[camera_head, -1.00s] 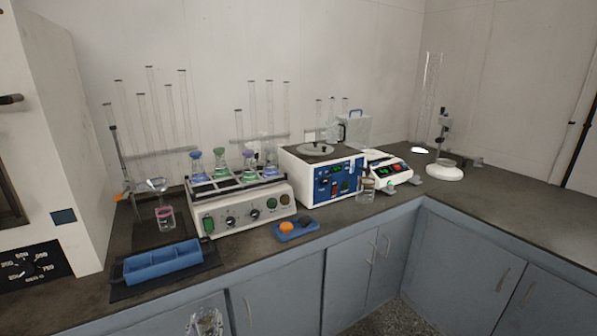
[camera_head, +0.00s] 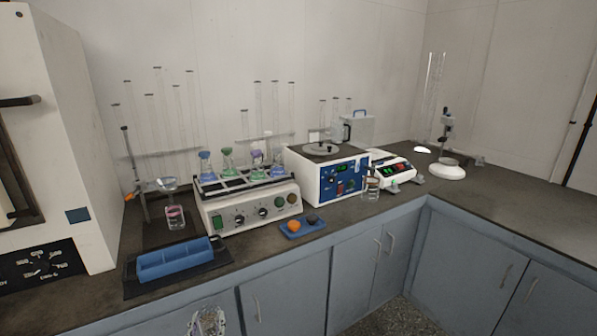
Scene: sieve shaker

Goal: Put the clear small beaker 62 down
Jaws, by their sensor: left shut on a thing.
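My left gripper (camera_head: 208,328) shows only at the bottom edge of the head view, in front of the grey-blue cabinet doors and below the counter edge. It is shut on a clear glass thing, which looks like the clear small beaker (camera_head: 207,317). Its number is not readable, and its lower part is cut off or hidden by the fingers. The beaker is held in the air, apart from the dark counter (camera_head: 262,246). My right gripper does not show.
A blue tray (camera_head: 172,262) lies on the counter's front left. Behind it, a glass with pink contents (camera_head: 175,219) stands under a stand. A flask shaker (camera_head: 250,208), a blue-and-white device (camera_head: 341,185), and another small beaker (camera_head: 371,188) line the counter. The right counter is largely clear.

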